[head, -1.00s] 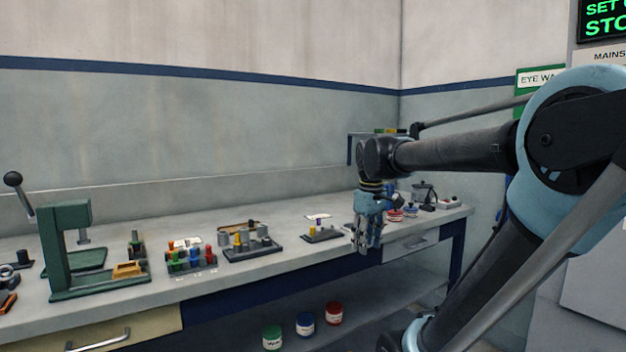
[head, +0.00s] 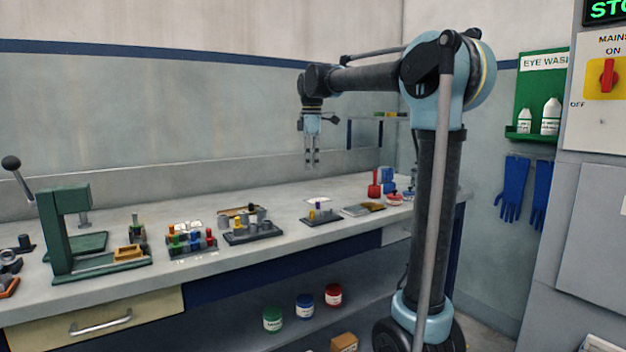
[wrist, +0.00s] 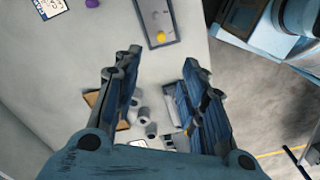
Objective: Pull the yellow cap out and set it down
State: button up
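A small yellow cap (head: 311,215) sits on a small dark rack (head: 335,220) on the bench, with a purple piece (head: 318,205) beside it. In the wrist view a yellow round top (wrist: 161,37) shows on a grey tray-like rack (wrist: 150,12), with a purple piece (wrist: 92,3) to its left. Another yellow piece (head: 237,222) stands in the neighbouring rack with grey cylinders. My gripper (head: 312,165) hangs fingers down, well above the bench and empty. In the wrist view its fingers (wrist: 160,58) are spread apart.
A rack of coloured pieces (head: 190,240) and a green press (head: 65,230) stand at the left. Red and blue items (head: 380,183) stand at the right end of the bench. Jars (head: 305,305) stand on the lower shelf. Bare bench top lies in front of the wall.

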aim_at(312, 214)
notch_tip(312, 214, down, 17)
jog(key=shift+f, duration=0.1)
dwell(0.6)
grip_shut()
jog(key=c, duration=0.7)
grip_release()
grip_shut()
jog(key=shift+r, duration=0.25)
jog(key=shift+s+r, duration=0.1)
jog(key=shift+r, duration=1.8)
